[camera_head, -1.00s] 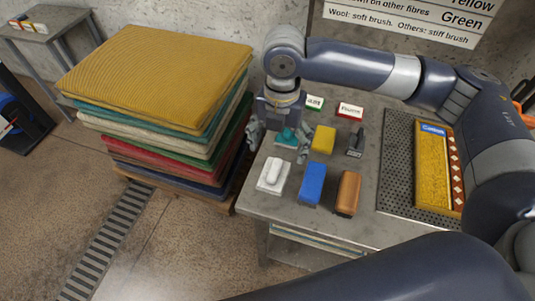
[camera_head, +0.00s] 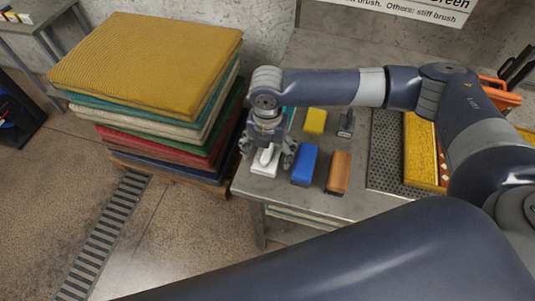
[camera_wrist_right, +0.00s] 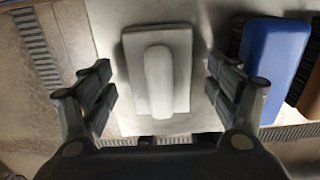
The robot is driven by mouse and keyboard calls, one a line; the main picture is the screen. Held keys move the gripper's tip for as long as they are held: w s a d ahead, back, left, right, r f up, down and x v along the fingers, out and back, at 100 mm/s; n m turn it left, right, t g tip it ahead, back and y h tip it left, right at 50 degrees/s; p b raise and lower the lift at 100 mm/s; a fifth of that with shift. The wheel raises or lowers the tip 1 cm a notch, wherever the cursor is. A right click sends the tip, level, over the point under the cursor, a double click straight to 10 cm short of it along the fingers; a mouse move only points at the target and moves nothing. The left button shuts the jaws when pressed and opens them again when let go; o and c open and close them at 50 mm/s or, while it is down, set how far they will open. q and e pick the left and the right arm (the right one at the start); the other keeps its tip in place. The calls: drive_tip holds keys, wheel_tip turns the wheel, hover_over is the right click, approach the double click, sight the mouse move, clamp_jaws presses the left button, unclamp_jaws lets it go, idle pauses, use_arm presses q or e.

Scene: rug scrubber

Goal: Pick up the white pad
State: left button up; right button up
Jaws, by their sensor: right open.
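The white pad (camera_head: 263,168) lies on the grey table (camera_head: 345,207) near its left front corner. In the right wrist view the white pad (camera_wrist_right: 158,70) is a flat block with a raised rounded handle, lying between and beyond the fingers. My right gripper (camera_head: 267,158) is open and above the pad, with one finger on each side. In the right wrist view the right gripper (camera_wrist_right: 165,85) shows both fingers apart from the pad, with nothing held. My left gripper is not seen.
A blue block (camera_head: 304,164) and a brown brush (camera_head: 339,172) stand to the pad's right. A yellow block (camera_head: 315,121) and a dark tool (camera_head: 345,124) are behind them. A stack of folded rugs (camera_head: 150,65) rises left of the table. A perforated mat (camera_head: 385,150) lies right.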

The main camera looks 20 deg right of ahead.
sight(268, 151)
drive_tip(key=shift+c, duration=0.8)
drive_tip(key=c, duration=1)
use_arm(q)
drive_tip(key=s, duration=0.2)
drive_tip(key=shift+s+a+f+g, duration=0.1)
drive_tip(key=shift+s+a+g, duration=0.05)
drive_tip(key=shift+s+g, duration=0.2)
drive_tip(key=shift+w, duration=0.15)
use_arm(e)
drive_tip(key=shift+r, duration=0.1)
drive_tip(key=shift+r, duration=0.35)
wheel_tip(268, 151, up, 8)
drive_tip(key=shift+r+b, duration=0.25)
drive_tip(key=shift+b, duration=0.45)
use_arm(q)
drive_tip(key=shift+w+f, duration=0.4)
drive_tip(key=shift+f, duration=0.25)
use_arm(e)
drive_tip(key=shift+r, duration=0.35)
